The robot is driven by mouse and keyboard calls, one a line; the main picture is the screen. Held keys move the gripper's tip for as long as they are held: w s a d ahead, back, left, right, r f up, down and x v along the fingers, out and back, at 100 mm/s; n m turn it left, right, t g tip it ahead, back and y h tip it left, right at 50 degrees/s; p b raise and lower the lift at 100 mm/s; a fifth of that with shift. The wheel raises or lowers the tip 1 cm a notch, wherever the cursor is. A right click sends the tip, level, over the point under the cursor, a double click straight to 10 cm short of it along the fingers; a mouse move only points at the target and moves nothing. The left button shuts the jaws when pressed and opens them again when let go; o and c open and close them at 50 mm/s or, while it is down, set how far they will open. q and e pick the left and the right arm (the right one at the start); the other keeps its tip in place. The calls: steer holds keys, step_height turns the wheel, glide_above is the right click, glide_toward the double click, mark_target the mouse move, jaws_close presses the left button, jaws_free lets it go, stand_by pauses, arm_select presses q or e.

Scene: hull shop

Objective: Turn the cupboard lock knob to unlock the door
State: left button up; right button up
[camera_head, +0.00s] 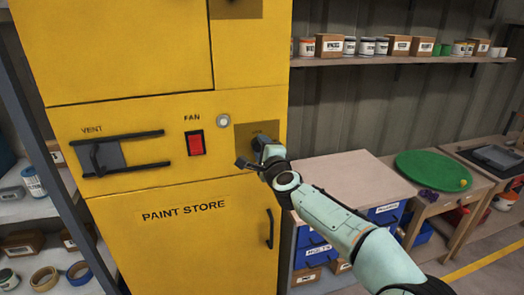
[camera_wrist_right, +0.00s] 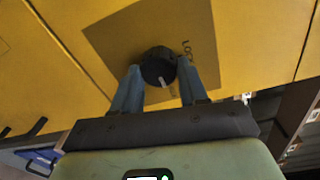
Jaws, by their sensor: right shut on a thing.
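The yellow cupboard (camera_head: 155,270) marked PAINT STORE fills the left and middle of the head view. Its lock knob (camera_wrist_right: 157,64) is black and round with a pale pointer line, on a darker square plate (camera_wrist_right: 112,40) with partly hidden lettering. My right gripper (camera_wrist_right: 160,78) is shut on the knob, one finger on each side of it. In the head view my right gripper (camera_head: 262,148) reaches the same plate and hides most of the knob. The lower door (camera_head: 190,245) looks closed, with a dark handle at its right edge. My left gripper is not in view.
On the cupboard's panel are a red fan switch (camera_head: 195,143), a round grey button (camera_head: 223,121) and a black vent slider (camera_head: 100,155). A bench (camera_head: 350,170) with blue drawers and a green disc (camera_head: 432,170) stand to the right. Shelves with cans flank the cupboard.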

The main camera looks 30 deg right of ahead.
stand_by(0.4)
steer(key=o, duration=1.1)
steer(key=shift+c, duration=0.2)
steer(key=b+v, duration=0.2)
steer(key=v, duration=1.1)
steer(key=shift+s, duration=0.25)
steer(key=shift+f, duration=0.15)
